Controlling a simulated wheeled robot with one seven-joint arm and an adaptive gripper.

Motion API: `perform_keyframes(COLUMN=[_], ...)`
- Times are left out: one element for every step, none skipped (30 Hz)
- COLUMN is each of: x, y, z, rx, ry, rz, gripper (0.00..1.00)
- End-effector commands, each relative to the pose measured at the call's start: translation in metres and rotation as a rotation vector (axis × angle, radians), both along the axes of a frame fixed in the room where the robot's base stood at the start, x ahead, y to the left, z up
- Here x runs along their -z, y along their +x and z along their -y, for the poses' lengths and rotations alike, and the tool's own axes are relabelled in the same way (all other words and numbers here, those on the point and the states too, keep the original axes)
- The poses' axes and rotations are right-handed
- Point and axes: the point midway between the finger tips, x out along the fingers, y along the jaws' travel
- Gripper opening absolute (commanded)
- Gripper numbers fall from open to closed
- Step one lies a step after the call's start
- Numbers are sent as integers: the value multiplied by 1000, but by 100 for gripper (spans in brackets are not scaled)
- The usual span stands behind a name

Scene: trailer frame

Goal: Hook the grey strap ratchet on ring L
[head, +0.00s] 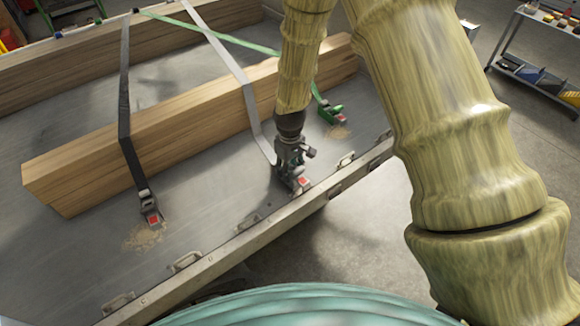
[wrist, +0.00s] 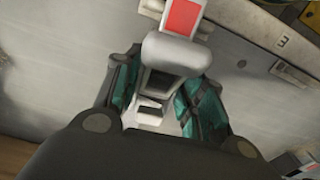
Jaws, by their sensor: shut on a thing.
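The grey strap (head: 236,68) runs over the timber and down to its grey ratchet, whose red patch (head: 304,182) shows below my gripper (head: 293,172). In the wrist view, my gripper's teal-sided fingers (wrist: 163,100) close around the grey ratchet (wrist: 176,52), with its red patch pointing to the top of the picture. The ratchet is close to the trailer's edge rail (head: 240,243). Metal rings line this rail, among them one left of the gripper (head: 248,221) and one to its right (head: 346,159). I cannot make out which is ring L. My gripper hides part of the ratchet.
A black strap's ratchet (head: 150,208) lies on the deck to the left. A green ratchet (head: 331,115) lies just behind and right of my gripper. The timber stack (head: 190,125) stands behind. Bare deck (head: 210,190) lies between the black and grey ratchets.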

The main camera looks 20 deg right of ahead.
Motion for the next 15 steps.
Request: perform_keyframes(x=[1,1,1,1,1,1,1,1,1,1,1,1,1,1,1], y=[0,0,0,1,1,0,1,0,1,0,0,0,0,0,0], z=[0,0,0,0,0,0,0,0,0,0,0,0,0,0,0], rx=[0,0,0,0,0,0,0,0,0,0,0,0,0,0,0], ry=[0,0,0,0,0,0,0,0,0,0,0,0,0,0,0], rz=[1,1,1,1,1,1,1,1,1,1,1,1,1,1,1], gripper=[6,6,6,6,6,6,6,6,6,45,51,58,63,65,65])
